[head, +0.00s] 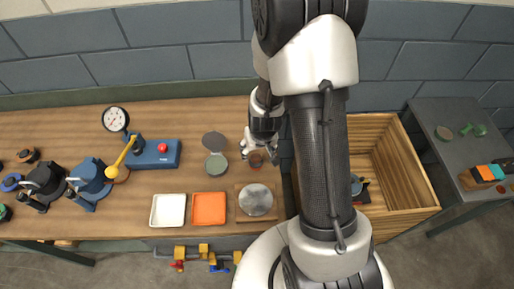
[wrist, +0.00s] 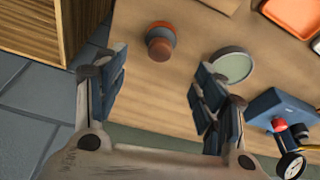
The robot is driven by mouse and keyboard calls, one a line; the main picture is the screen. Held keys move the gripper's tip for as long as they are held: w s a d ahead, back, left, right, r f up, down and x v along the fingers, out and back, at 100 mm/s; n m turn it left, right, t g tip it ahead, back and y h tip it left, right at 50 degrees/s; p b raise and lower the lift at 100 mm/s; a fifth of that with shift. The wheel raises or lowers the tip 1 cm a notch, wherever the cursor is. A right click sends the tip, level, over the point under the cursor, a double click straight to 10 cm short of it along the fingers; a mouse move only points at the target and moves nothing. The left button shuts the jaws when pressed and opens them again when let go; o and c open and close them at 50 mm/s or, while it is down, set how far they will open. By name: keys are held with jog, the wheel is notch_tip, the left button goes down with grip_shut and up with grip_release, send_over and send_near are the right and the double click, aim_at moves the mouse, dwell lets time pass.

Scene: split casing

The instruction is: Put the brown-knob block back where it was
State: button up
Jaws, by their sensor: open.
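In the head view the brown-knob block (head: 256,160) is small and partly covered by my gripper (head: 262,148), which is above the table beside my arm. I cannot tell from the frames where the block was before.
A round grey-green disc (wrist: 232,66) lies beside the block. A blue device (head: 155,154) with a red button stands further left. White (head: 154,222) and orange (head: 196,222) trays and a board (head: 241,215) with a metal disc lie near the front. A wooden crate (head: 405,180) is right.

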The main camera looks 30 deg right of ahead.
jog(key=s+a+r+n, duration=0.1)
jog(key=s+a+r, duration=0.2)
jog(key=r, duration=0.7)
jog(key=s+a+r+n, duration=0.1)
jog(key=s+a+r, duration=0.15)
jog(key=r, duration=0.85)
jog(key=s+a+r, duration=0.1)
jog(key=s+r, duration=0.3)
jog(key=s, duration=0.3)
jog(key=s+a+r+t, duration=0.1)
jog(key=s+a+r, duration=0.1)
jog(key=s+r, duration=0.3)
jog(key=shift+s+n+y, duration=0.3)
jog(key=shift+s+y, duration=0.1)
jog(key=shift+s, duration=0.55)
jog(key=shift+f, duration=0.1)
notch_tip(320, 180, down, 8)
jog(key=b, duration=0.8)
